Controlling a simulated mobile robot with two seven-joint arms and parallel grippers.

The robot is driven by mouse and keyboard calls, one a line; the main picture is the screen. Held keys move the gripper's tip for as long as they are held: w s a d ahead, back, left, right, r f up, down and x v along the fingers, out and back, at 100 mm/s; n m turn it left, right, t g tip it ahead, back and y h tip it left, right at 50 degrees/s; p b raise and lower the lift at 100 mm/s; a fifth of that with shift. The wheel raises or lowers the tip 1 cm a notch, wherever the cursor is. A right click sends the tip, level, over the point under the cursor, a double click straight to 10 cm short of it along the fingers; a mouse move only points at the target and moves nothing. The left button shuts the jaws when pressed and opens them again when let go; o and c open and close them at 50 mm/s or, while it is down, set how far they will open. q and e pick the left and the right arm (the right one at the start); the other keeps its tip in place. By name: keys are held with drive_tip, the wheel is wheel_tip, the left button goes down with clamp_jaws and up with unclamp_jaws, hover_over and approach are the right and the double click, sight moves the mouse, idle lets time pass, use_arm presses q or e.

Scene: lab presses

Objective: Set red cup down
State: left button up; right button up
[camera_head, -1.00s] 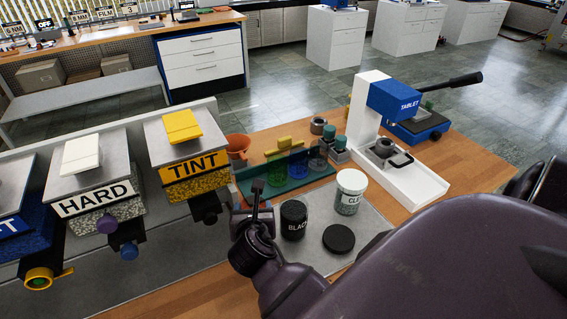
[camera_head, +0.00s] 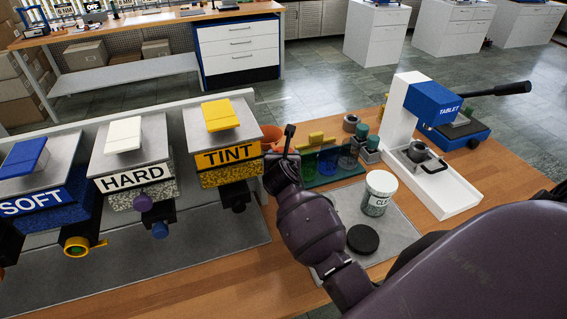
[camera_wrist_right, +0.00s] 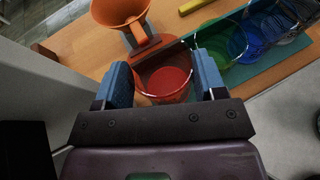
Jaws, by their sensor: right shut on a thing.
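The red cup (camera_wrist_right: 168,80) is a small translucent cup seen from above in the right wrist view. It sits between the two blue fingers of my right gripper (camera_wrist_right: 163,76), which is shut on it. In the head view my right gripper (camera_head: 281,158) is at the left end of the teal cup rack (camera_head: 312,181) and hides the red cup. The green cup (camera_wrist_right: 222,42) and blue cup (camera_wrist_right: 266,22) stand in the rack beside it. I cannot tell whether the red cup touches the rack. My left gripper is not in view.
An orange funnel (camera_wrist_right: 125,15) stands just beyond the cup. The TINT dispenser (camera_head: 226,158) is left of my gripper.

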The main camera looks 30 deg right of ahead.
drive_tip(key=shift+w+d+r, duration=0.1)
drive_tip(key=shift+w+d, duration=0.15)
drive_tip(key=shift+w, duration=0.05)
drive_tip(key=shift+w+f, duration=0.1)
drive_tip(key=shift+f, duration=1.7)
drive_tip(key=shift+f, duration=0.15)
drive_tip(key=o, duration=1.2)
drive_tip(key=shift+o, duration=0.2)
drive_tip(key=v, duration=1.2)
